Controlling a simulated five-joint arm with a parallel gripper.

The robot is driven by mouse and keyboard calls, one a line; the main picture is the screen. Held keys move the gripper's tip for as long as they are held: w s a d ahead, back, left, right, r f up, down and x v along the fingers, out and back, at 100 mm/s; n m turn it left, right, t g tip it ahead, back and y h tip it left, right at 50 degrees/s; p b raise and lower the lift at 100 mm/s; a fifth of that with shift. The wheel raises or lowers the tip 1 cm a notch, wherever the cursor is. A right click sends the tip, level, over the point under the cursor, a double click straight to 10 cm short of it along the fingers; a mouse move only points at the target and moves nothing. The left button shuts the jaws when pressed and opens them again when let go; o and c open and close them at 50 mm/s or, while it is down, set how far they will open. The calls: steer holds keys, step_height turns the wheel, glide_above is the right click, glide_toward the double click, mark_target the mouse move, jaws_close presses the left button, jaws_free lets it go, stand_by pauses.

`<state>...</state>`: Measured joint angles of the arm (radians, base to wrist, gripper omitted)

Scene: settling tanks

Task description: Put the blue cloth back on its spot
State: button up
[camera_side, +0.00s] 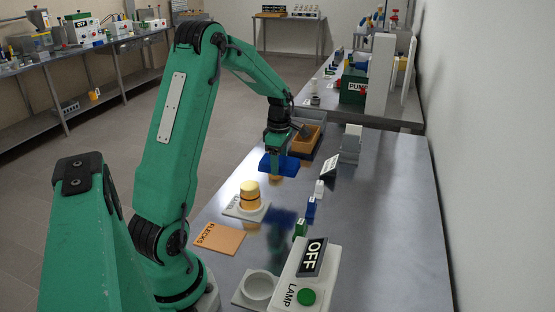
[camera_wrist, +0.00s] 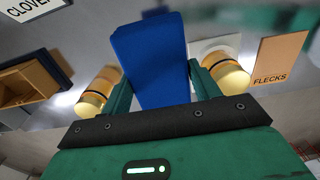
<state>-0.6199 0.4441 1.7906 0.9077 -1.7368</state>
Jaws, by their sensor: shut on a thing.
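The blue cloth (camera_side: 279,166) hangs in my gripper (camera_side: 278,145), which is shut on it above the middle of the metal table. In the wrist view the cloth (camera_wrist: 150,55) is between the two green fingers of my gripper (camera_wrist: 160,85) and reaches away from them. Its own spot cannot be made out. An amber jar (camera_side: 249,196) stands on a pale base (camera_side: 232,211) to the left of the cloth in the side view. A second amber jar (camera_wrist: 96,97) shows in the wrist view; in the side view the cloth hides most of it.
An orange FLECKS card (camera_side: 220,238) lies near the table's left edge. A white round dish (camera_side: 260,287) and the LAMP box (camera_side: 303,275) stand in front. Small green (camera_side: 300,227), blue (camera_side: 311,207) and white (camera_side: 319,188) blocks form a row. An orange tray (camera_side: 308,138) is behind. The table's right side is clear.

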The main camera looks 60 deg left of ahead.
glide_above(264, 182)
step_height(264, 182, down, 5)
steer(key=shift+r, duration=0.1)
steer(key=shift+f, duration=2.05)
steer(key=shift+f, duration=0.1)
steer(key=o, duration=0.9)
steer(key=shift+o, duration=0.2)
